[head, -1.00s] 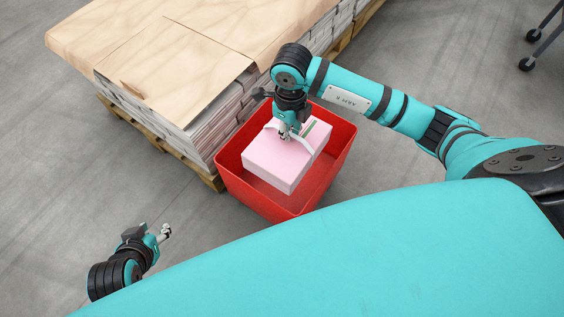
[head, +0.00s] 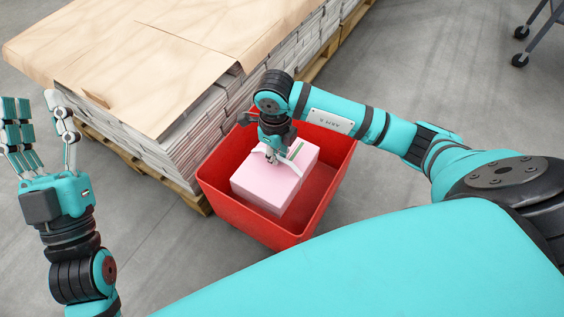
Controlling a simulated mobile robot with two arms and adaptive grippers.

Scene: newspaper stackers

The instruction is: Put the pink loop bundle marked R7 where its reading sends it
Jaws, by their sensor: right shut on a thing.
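The pink bundle (head: 268,186) is a box-shaped block with a pale loop (head: 290,157) and a green strip on top. No R7 mark can be read on it. My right gripper (head: 274,156) is above it, shut on the loop. The bundle is inside the red bin (head: 328,195), below its rim and toward its left side. Whether it touches the bin's floor I cannot tell. My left gripper (head: 42,130) is raised at the left edge, fingers pointing up and spread, open and empty.
A pallet stack of newspapers (head: 190,130) topped with plywood sheets (head: 140,60) stands just behind and left of the bin. A wheeled frame (head: 530,40) stands at the top right. Grey floor (head: 440,80) is clear right of the bin.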

